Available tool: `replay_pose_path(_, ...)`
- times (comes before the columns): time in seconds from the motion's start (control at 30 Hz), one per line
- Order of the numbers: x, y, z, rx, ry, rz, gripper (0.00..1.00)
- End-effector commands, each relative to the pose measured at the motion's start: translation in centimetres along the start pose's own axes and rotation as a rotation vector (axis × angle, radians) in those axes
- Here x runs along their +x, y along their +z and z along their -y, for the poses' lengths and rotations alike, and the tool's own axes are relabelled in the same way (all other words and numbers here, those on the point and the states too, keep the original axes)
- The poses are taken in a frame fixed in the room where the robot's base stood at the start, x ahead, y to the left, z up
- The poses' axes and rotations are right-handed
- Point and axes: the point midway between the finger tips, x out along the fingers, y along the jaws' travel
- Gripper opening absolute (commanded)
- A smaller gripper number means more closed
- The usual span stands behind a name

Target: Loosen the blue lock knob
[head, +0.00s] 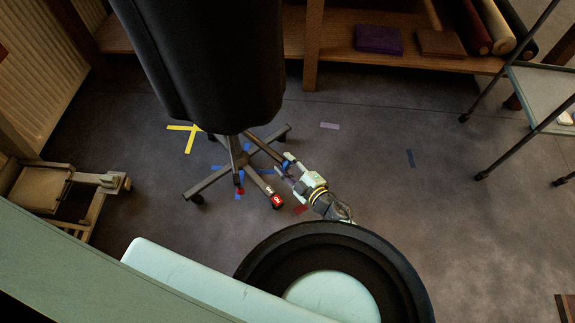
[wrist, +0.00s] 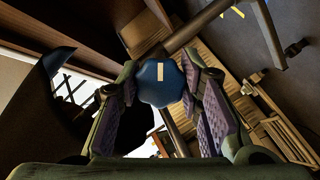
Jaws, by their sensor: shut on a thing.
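The blue lock knob (wrist: 152,90) is a lobed blue disc with a pale stripe, in the upper middle of the wrist view. My gripper (wrist: 160,80) has its two purple-padded fingers on either side of the knob, shut on it. In the head view my gripper (head: 285,169) reaches in low beside the black dress form or chair-like body (head: 215,60), near its pole. Only a small blue spot of the knob (head: 287,163) shows there; the fingers hide most of it.
A star-shaped base (head: 210,180) with several legs stands on the dark floor, with yellow tape (head: 190,136) and blue tape beside it. A wooden shelf (head: 345,55) runs along the back. A wheeled trolley (head: 540,90) stands at right.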

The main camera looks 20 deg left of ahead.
Motion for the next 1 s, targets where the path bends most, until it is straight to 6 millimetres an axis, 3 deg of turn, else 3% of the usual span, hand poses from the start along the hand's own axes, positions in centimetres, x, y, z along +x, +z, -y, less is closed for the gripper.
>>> replay_pose_path(0.53, -0.05, -0.02, 0.12, -0.024, 0.003, -0.001, 0.05)
replay_pose_path(0.57, -0.05, -0.01, 0.12, -0.023, 0.003, -0.001, 0.35)
replay_pose_path(0.83, -0.02, -0.01, 0.07, -0.023, 0.004, -0.001, 0.53)
replay_pose_path(1.0, -0.01, 0.0, 0.05, -0.022, 0.005, 0.0, 0.54)
